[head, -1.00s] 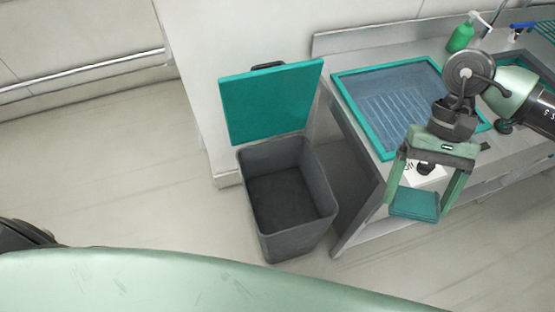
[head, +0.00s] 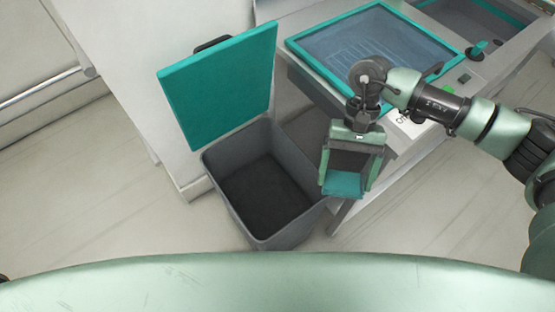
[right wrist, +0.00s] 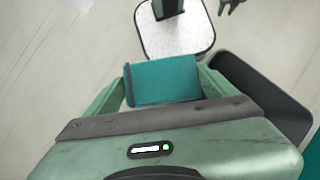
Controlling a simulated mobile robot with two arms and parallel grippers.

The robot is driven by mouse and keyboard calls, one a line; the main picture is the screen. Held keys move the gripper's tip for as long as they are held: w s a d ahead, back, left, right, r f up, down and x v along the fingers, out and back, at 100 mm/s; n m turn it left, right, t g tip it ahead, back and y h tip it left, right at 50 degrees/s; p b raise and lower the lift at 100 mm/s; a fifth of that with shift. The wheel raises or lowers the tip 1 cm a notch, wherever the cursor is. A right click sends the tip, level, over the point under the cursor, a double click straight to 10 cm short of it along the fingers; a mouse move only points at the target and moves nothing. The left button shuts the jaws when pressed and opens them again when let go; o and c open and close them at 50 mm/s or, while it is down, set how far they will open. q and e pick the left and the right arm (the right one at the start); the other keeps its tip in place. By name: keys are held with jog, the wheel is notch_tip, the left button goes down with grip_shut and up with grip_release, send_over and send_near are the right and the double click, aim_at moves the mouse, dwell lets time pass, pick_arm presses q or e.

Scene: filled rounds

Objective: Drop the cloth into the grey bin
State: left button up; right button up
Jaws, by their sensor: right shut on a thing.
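The grey bin (head: 224,205) stands on the floor with its teal lid (head: 219,88) raised, and the part of its inside that shows looks empty. My right gripper (head: 344,188) is shut on the teal folded cloth (head: 342,184) and holds it in the air, to the right of the bin's opening in the head view. In the right wrist view the cloth (right wrist: 162,81) sits between the two fingers. A dark rim, likely the bin's (right wrist: 262,98), shows to the right of the gripper there. My left gripper is not in view.
A counter with a teal-edged sink basin (head: 370,45) stands behind and right of the bin. A wall is behind the bin. The floor left of the bin is clear.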

jog(key=w+a+f+m+t+y+b, duration=0.55)
jog(key=w+a+f+m, duration=0.55)
jog(key=a+m, duration=0.35)
pick_arm(q)
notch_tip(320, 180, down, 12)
jog(key=b, duration=0.4)
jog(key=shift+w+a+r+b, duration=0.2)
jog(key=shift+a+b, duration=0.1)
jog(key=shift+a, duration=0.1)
pick_arm(e)
notch_tip(320, 180, down, 9)
jog(key=shift+s+a, duration=0.25)
jog(key=shift+s, duration=0.1)
jog(key=shift+f+g+h, duration=0.1)
jog(key=shift+g+h, duration=0.15)
jog(key=o, duration=1.1)
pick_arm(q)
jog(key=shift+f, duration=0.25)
pick_arm(e)
jog(key=v, duration=0.8)
jog(key=shift+f, duration=0.1)
